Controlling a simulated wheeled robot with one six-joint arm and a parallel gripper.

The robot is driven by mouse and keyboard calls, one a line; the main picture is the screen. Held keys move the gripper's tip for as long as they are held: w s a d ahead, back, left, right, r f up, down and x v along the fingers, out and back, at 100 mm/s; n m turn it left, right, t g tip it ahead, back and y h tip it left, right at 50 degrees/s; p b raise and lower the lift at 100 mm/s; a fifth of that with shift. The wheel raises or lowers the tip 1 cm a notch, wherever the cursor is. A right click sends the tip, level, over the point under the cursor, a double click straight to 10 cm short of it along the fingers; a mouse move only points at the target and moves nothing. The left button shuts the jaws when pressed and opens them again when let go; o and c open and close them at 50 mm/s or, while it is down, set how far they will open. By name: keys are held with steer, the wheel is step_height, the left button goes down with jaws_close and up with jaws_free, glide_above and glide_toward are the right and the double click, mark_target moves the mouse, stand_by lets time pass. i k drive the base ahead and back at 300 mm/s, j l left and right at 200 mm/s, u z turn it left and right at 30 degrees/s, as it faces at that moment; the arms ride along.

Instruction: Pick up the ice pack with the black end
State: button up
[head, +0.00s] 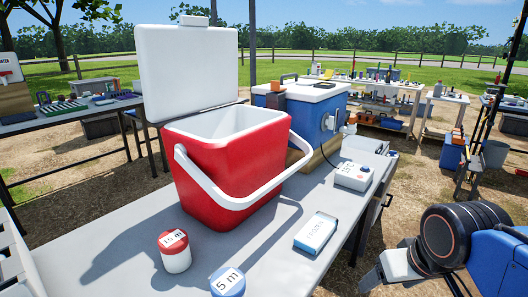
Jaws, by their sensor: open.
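A flat white and blue ice pack (316,232), with lettering on its top, lies on the grey table right of the red cooler. I cannot make out a black end on it from here. No other ice pack shows; the inside floor of the open cooler is hidden. My gripper (408,284) is at the lower right, beyond the table's right edge and apart from the pack. It is open, and nothing shows between its fingers, which the frame partly cuts off.
The red cooler (216,178) stands open with its white handle swung forward. A red-lidded jar (174,250) and a blue-lidded jar (228,282) stand in front. A white box device (354,176) and a blue cooler (300,106) are behind. The table (262,258) around the pack is clear.

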mark_target(314, 235)
steer(key=k+l+u, duration=0.35)
steer(key=u, duration=0.15)
steer(key=k+l+u, duration=0.3)
steer(key=k+u, duration=0.2)
steer(key=i, duration=0.05)
